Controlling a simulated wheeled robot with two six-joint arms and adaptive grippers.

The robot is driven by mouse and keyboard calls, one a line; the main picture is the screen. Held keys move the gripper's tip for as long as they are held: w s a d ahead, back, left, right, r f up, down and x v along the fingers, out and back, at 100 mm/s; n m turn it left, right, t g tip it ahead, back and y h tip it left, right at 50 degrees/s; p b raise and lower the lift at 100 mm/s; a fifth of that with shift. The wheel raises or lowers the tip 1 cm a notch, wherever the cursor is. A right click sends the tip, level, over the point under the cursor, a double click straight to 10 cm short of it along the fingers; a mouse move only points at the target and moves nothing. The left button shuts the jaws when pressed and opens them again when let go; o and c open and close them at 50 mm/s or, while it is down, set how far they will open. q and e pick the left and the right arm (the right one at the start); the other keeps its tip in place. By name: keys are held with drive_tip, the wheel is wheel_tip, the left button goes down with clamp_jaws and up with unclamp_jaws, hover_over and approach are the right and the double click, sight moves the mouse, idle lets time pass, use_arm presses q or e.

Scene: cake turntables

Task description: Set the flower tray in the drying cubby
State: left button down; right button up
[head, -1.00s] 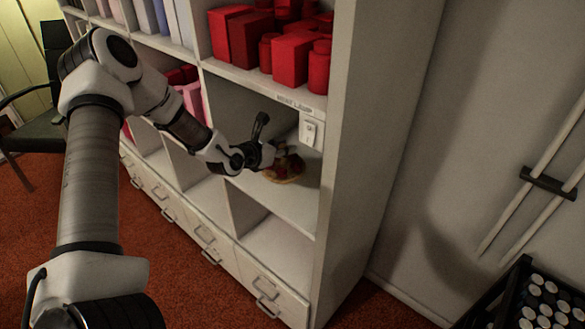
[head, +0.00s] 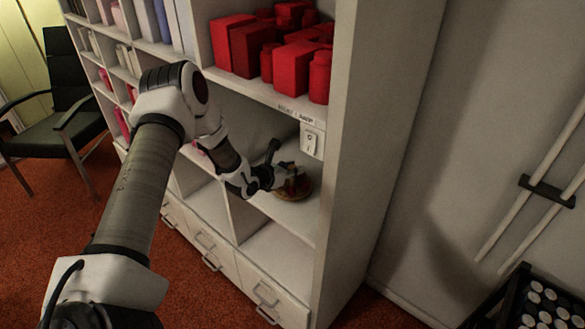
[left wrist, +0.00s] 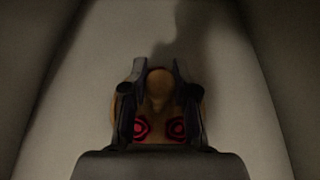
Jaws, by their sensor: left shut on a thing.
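The flower tray (head: 305,192) is a small round tan tray with red flowers. It is inside the open cubby below the red items, near the right side wall and low over the cubby floor (head: 265,205). I cannot tell whether it touches the floor. My left gripper (head: 286,180) is shut on the tray from the left. In the left wrist view the two fingers (left wrist: 159,105) close around a tan knob-like part of the tray (left wrist: 159,84), with two red flowers (left wrist: 178,127) below. The gripper hides part of the tray. My right gripper is not in view.
Red boxes and jars (head: 280,50) fill the shelf above. Drawers (head: 210,250) are below. A black crate of bottles (head: 535,305) stands at lower right, a chair (head: 65,110) at left.

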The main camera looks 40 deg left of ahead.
use_arm(q)
drive_tip(key=c, duration=0.9)
unclamp_jaws()
drive_tip(key=shift+w+f, duration=0.1)
